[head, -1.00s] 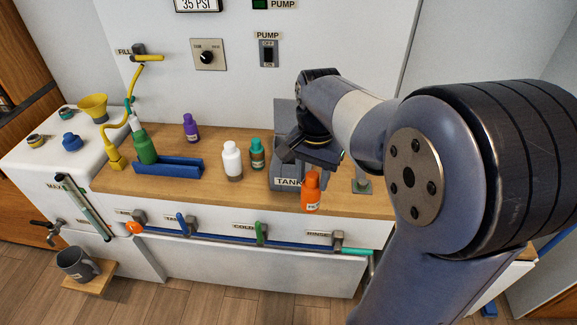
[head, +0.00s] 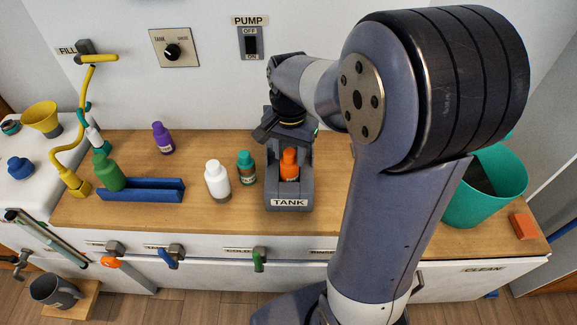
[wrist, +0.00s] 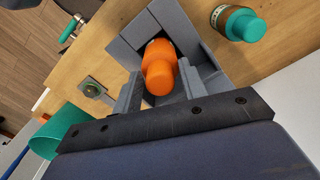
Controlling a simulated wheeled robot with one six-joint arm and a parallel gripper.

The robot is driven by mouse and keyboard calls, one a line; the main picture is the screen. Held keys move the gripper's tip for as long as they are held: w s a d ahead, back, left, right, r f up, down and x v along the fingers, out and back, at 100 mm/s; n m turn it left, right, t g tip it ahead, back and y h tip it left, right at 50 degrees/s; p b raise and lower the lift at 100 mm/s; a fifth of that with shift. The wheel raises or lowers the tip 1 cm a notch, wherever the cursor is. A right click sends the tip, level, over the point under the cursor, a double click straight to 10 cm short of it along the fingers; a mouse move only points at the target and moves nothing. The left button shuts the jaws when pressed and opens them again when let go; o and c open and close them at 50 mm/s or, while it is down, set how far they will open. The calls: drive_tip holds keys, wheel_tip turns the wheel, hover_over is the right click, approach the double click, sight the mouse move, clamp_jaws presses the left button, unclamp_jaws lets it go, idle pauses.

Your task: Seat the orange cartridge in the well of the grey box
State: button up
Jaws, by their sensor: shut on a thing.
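The orange cartridge (head: 289,166) is upright, bottle-shaped, with a pale label. In the head view it stands within the outline of the grey box (head: 289,203), labelled TANK, behind its front wall. The wrist view shows the cartridge (wrist: 160,68) between the walls of the grey box (wrist: 128,52), seen from above. My gripper (wrist: 165,85) is shut on the cartridge, a finger on each side. In the head view my gripper (head: 287,140) comes from behind and above. The cartridge's lower end and the well floor are hidden, so I cannot tell whether it touches the bottom.
A teal bottle (head: 246,168) stands close left of the box, with a white bottle (head: 217,181) beyond it. A blue trough (head: 142,190), green bottle (head: 109,172) and purple bottle (head: 162,138) are farther left. A teal bin (head: 487,190) and orange block (head: 523,226) are at right.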

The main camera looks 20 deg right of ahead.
sight(290, 165)
wheel_tip(290, 165, down, 5)
drive_tip(key=shift+r, duration=0.2)
